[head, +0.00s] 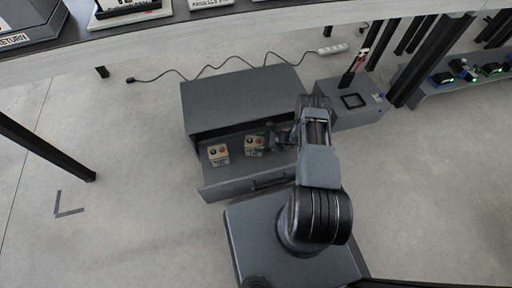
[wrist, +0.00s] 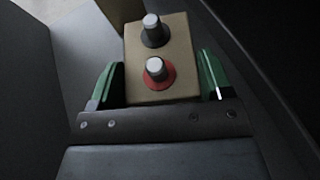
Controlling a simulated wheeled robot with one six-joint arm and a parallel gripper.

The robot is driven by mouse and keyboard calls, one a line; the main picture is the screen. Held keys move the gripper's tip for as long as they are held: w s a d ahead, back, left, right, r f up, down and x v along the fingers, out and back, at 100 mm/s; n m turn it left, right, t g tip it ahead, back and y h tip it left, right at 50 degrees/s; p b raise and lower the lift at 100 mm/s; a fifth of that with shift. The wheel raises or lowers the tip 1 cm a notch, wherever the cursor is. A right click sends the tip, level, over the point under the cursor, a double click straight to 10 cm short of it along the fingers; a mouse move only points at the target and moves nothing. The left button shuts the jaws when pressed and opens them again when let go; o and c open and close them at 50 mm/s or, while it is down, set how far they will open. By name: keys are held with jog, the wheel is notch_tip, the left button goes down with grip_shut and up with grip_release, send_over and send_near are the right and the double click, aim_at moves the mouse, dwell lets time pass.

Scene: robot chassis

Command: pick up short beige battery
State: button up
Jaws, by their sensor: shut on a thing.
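A short beige battery (wrist: 181,42) with one black-ringed and one red-ringed terminal sits between the green-lined fingers of my gripper (wrist: 161,84) in the wrist view. The fingers are shut on its two sides. In the head view the held battery (head: 254,143) is at the right part of the open drawer (head: 245,182), and my gripper (head: 268,138) reaches it from the right. A second beige battery (head: 218,154) stands to its left in the drawer. Part of another beige block (wrist: 122,10) shows behind the held battery in the wrist view.
The grey cabinet (head: 243,92) stands over the open drawer. A grey box (head: 345,105) is right of it, and a power strip (head: 333,49) lies on the floor behind. A long table (head: 240,22) crosses the top. The floor at left is mostly clear.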

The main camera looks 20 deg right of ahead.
grip_shut()
jog(key=shift+r, duration=0.15)
